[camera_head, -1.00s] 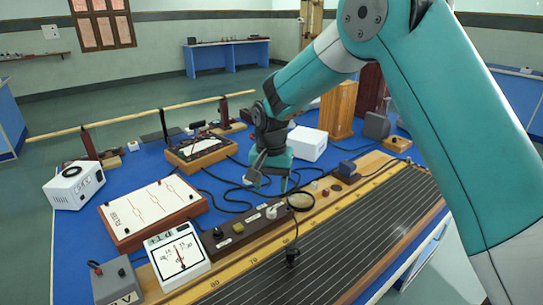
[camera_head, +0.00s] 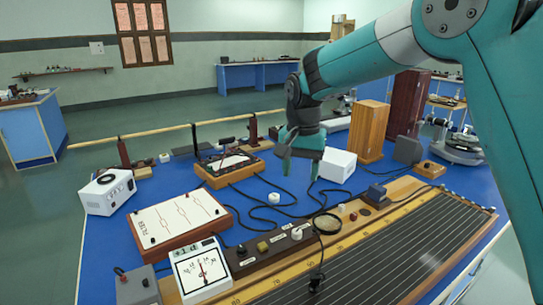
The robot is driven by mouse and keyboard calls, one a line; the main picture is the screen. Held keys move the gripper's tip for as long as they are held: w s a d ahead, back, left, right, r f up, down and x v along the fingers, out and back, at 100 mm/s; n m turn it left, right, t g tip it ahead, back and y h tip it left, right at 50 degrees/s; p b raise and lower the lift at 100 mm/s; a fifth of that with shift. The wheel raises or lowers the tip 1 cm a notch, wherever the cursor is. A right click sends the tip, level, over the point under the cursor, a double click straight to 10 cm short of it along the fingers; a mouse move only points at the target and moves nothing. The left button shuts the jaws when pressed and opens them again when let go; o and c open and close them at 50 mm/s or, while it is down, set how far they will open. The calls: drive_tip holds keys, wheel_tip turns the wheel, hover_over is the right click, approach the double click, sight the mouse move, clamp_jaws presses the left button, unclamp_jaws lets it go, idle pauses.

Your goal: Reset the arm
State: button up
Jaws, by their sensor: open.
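My gripper (camera_head: 300,172) hangs above the blue bench top (camera_head: 250,205), its fingers pointing down and apart. It is open, with nothing seen between the fingers. My teal arm reaches in from the right side of the view. The gripper is in front of the white box (camera_head: 337,165) and above the loose black cables, apart from the bench things as far as I can tell.
On the bench are a panel with a white face (camera_head: 178,218), a white meter (camera_head: 200,270), a long ruled board (camera_head: 385,250), a wooden block (camera_head: 369,131) and a white instrument (camera_head: 107,191). A wooden rod (camera_head: 165,130) runs along the back. Open floor lies beyond.

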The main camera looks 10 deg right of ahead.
drive_tip(key=s+a+r+n+y, duration=0.1)
drive_tip(key=s+n, duration=0.5)
drive_tip(key=s, duration=0.9)
drive_tip(key=s+a+r+n+y, duration=0.2)
drive_tip(key=s+n, duration=0.5)
drive_tip(key=s, duration=0.9)
drive_tip(key=shift+a+y, duration=0.6)
drive_tip(key=shift+a, duration=0.15)
